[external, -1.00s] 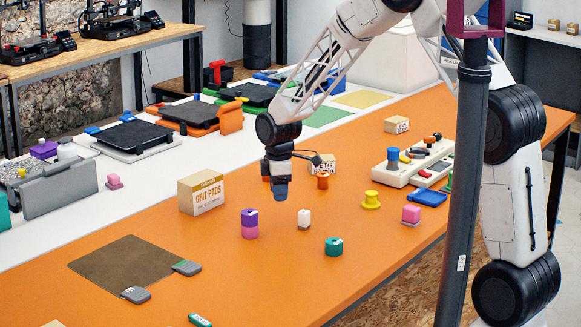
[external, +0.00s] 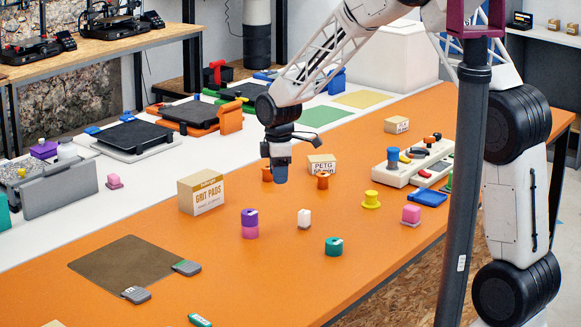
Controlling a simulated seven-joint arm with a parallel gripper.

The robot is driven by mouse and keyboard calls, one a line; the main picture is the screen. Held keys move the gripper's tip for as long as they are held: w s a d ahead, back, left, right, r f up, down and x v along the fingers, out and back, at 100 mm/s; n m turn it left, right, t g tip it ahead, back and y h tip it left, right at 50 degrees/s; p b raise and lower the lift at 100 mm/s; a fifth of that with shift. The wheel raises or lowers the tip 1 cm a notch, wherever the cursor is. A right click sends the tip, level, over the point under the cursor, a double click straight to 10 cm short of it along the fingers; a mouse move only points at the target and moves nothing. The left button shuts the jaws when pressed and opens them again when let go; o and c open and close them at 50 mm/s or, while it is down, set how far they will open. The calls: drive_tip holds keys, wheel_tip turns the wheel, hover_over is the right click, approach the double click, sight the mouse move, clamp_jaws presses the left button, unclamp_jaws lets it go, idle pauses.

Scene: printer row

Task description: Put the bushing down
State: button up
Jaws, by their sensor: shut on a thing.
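My gripper (external: 279,163) points down above the orange table, left of the middle of the external view. It is shut on a small dark blue piece (external: 280,175), which I take to be the bushing. The piece sticks out below the jaws, and its upper part is hidden by them. It appears to be held clear of the tabletop. An orange flanged spool (external: 266,174) shows just left of the gripper, partly hidden behind it. A second orange spool (external: 322,181) stands to the right.
Around stand a PETG box (external: 322,163), a grit pads box (external: 201,192), a purple stack (external: 250,224), a white piece (external: 304,218), a teal cylinder (external: 333,246) and a yellow spool (external: 371,199). A brown mat (external: 130,265) lies front left. Bare orange table fills the front middle.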

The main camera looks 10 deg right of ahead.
drive_tip(key=shift+s+a, duration=0.1)
idle(0.3)
drive_tip(key=s+a+f+n, duration=0.1)
drive_tip(key=s+a+n, duration=0.1)
drive_tip(key=s+a, duration=0.6)
drive_tip(key=s+a+f+n, duration=0.2)
drive_tip(key=s+a, duration=0.6)
drive_tip(key=s, duration=0.8)
drive_tip(key=s+a+f+n, duration=0.1)
drive_tip(key=s+a+n, duration=0.2)
drive_tip(key=s+a, duration=0.5)
drive_tip(key=shift+s+a+f, duration=0.15)
drive_tip(key=shift+s, duration=1)
drive_tip(key=shift+s+a+f, duration=0.1)
drive_tip(key=shift+s, duration=1.05)
drive_tip(key=shift+w+a, duration=0.1)
hover_over(127, 273)
drive_tip(key=shift+f, duration=0.7)
drive_tip(key=shift+f, duration=0.1)
drive_tip(key=shift+f, duration=1.7)
drive_tip(key=shift+f, duration=0.1)
